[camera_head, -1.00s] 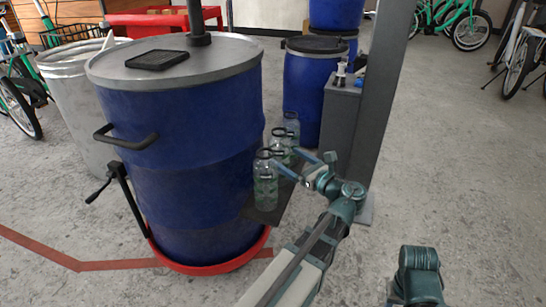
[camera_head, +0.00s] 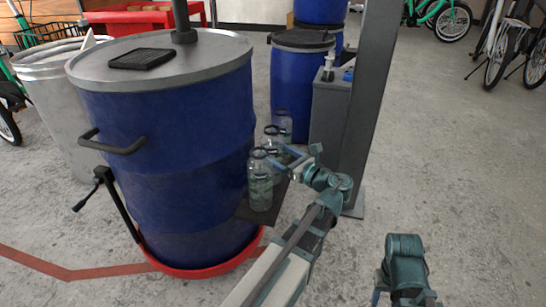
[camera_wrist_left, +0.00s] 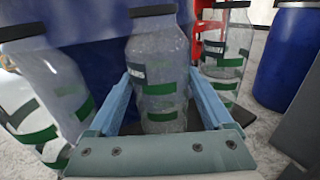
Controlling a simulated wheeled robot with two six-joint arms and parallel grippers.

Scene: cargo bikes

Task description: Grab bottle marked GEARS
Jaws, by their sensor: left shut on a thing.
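Clear bottles with dark caps and green bands stand in a row on a dark shelf (camera_head: 243,212) at the blue drum's side. In the head view they are a front bottle (camera_head: 260,182), a middle bottle (camera_head: 271,137) and a back bottle (camera_head: 284,124). My left gripper (camera_head: 289,157) reaches in from the right. In the left wrist view its fingers lie on both sides of the middle bottle (camera_wrist_left: 158,70) and are shut on it. Another bottle (camera_wrist_left: 40,90) leans in view at left, and one stands at right (camera_wrist_left: 226,60). I cannot read GEARS on any label.
A large blue drum (camera_head: 165,130) in a red base stands left of the shelf. A grey post (camera_head: 370,100) and grey box (camera_head: 328,115) stand behind my left gripper. More blue drums (camera_head: 297,85) are at the back.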

